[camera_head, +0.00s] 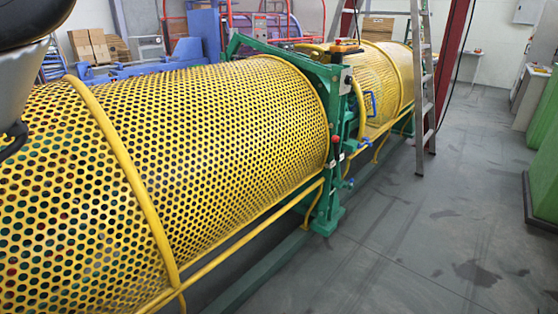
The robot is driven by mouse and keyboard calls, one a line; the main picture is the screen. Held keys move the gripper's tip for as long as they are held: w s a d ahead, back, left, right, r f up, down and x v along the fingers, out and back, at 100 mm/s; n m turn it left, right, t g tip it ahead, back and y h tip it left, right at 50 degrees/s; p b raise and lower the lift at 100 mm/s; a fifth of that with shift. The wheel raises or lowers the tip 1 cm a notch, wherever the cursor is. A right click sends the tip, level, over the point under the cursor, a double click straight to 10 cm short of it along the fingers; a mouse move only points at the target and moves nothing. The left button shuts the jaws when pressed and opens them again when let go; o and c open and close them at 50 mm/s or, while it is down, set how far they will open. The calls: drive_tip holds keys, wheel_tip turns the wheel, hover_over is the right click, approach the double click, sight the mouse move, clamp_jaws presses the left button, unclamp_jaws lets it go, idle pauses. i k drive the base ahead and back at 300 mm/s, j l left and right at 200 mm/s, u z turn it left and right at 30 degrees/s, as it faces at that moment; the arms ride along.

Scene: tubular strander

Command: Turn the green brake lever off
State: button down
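The green machine frame (329,150) stands upright between two yellow perforated guards, near the middle of the picture. A green bar (275,52) slants along the top of this frame, its left end raised at the back. I cannot tell whether this bar is the brake lever, or which position the lever is in. Part of my arm shows at the upper left edge, close to the camera. My gripper's fingertips are not visible.
The near yellow guard (220,150) fills the left, with a yellow rail along its lower side. A stepladder (421,85) stands by the far guard (385,75). Green cabinets (543,160) line the right edge. The grey floor (430,230) between is clear.

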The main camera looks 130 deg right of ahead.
sight(338, 164)
drive_tip(key=z, duration=0.45)
drive_tip(key=j+z, duration=0.15)
drive_tip(key=z, duration=0.7)
drive_tip(key=k+j+z, duration=0.1)
drive_tip(key=z, duration=0.8)
drive_tip(key=i+l+z, duration=0.1)
drive_tip(key=z, duration=2.1)
drive_tip(key=i+j+z, duration=0.1)
drive_tip(key=z, duration=0.55)
drive_tip(key=i+l, duration=1.15)
drive_tip(key=i+j+u, duration=0.05)
